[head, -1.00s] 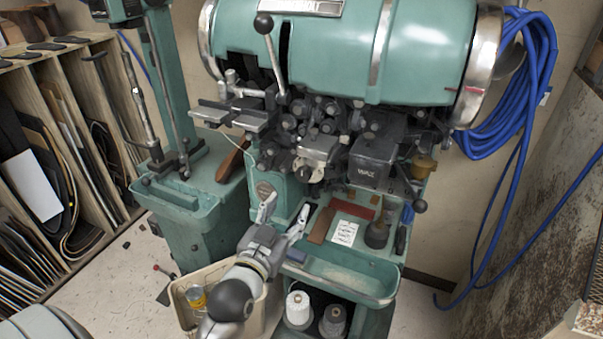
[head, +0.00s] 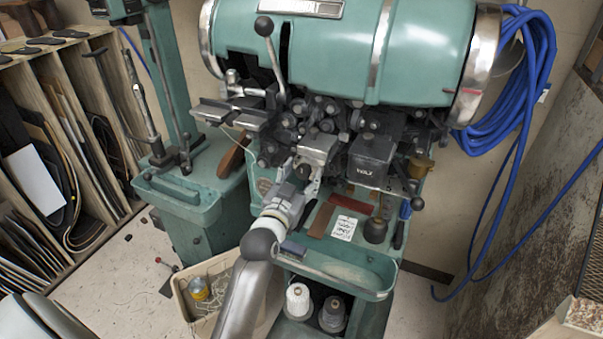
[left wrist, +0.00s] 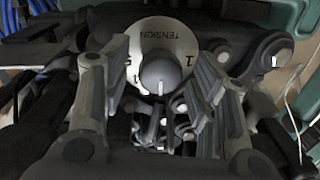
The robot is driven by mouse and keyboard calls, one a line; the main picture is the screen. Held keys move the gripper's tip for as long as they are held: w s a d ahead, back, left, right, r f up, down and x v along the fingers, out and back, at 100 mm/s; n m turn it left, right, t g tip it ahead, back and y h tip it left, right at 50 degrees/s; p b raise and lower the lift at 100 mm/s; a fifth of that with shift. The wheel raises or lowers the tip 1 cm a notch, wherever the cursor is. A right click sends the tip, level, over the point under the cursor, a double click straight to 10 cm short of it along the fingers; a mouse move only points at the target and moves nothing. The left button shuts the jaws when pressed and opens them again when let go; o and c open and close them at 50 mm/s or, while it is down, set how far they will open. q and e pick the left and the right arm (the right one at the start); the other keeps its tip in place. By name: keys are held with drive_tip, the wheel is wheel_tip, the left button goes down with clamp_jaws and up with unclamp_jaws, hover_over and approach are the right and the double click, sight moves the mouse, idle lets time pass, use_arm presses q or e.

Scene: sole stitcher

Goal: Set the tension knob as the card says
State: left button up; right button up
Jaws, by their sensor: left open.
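The tension knob (left wrist: 158,76) is a grey round knob with a pale pointer mark toward the bottom of the left wrist view. It sits on a white dial plate (left wrist: 163,36) lettered TENSION, with numbers around it, some partly hidden. My left gripper (left wrist: 160,62) is open, one finger on each side of the knob; I cannot tell whether they touch it. In the head view my left gripper (head: 306,176) is at the front of the green machine and largely hides the knob. The white card (head: 343,228) lies on the machine's tray with writing too small to read. My right gripper is not in view.
A box marked WAX (head: 371,160) and a black ball-ended lever (head: 411,188) are right of the gripper. A bin (head: 183,285) and thread spools (head: 298,300) are below.

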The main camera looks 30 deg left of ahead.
use_arm(q)
drive_tip(key=shift+w, duration=0.1)
drive_tip(key=c, duration=1)
drive_tip(key=shift+r, duration=0.1)
drive_tip(key=shift+r+n+p, duration=0.1)
drive_tip(key=shift+n+p, duration=0.5)
drive_tip(key=shift+p, duration=0.05)
drive_tip(key=shift+n+p, duration=0.95)
drive_tip(key=shift+n, duration=0.15)
drive_tip(key=n+p, duration=0.2)
drive_tip(key=n, duration=0.1)
drive_tip(key=shift+n, duration=0.4)
drive_tip(key=shift+n+p, duration=0.5)
drive_tip(key=shift+n, duration=0.2)
